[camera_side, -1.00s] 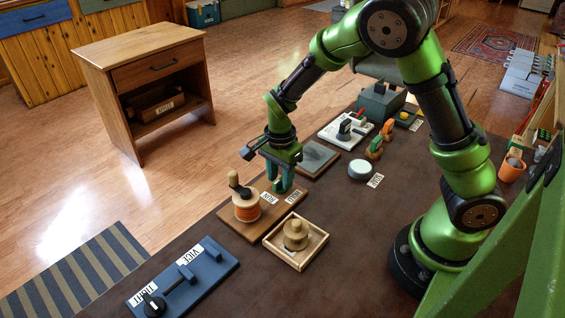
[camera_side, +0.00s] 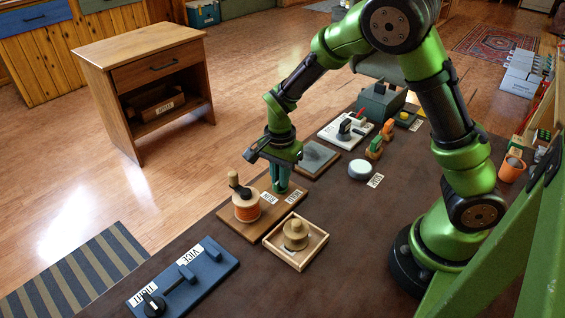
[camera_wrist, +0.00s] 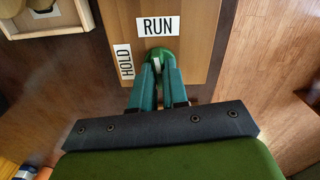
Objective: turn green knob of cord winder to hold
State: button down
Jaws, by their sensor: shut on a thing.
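The cord winder is a wooden board (camera_side: 236,228) with an orange cord spool (camera_side: 246,211) and a wooden crank handle. Its green knob (camera_wrist: 163,54) shows between my fingertips in the wrist view, just below the RUN label (camera_wrist: 158,27) and right of the HOLD label (camera_wrist: 124,62). My gripper (camera_wrist: 158,66) is shut on the green knob, with both teal fingers against it. In the side view my gripper (camera_side: 279,187) points down at the board's far end and hides the knob. A pale mark shows on the knob, but I cannot tell where it points.
A wooden tray (camera_side: 318,250) with a round wooden piece stands close to the winder. A blue vice board (camera_side: 205,266) lies nearer the camera. A dark slate panel (camera_side: 317,158) and a white disc (camera_side: 360,170) lie beyond. The brown tabletop (camera_side: 345,215) is clear between.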

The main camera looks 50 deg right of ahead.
jog(key=n, duration=0.8)
jog(key=shift+r, duration=0.1)
jog(key=n, duration=0.4)
jog(key=shift+n, duration=2.1)
jog(key=c, duration=1.1)
grip_release()
jog(key=shift+c, duration=0.2)
notch_tip(320, 180, up, 17)
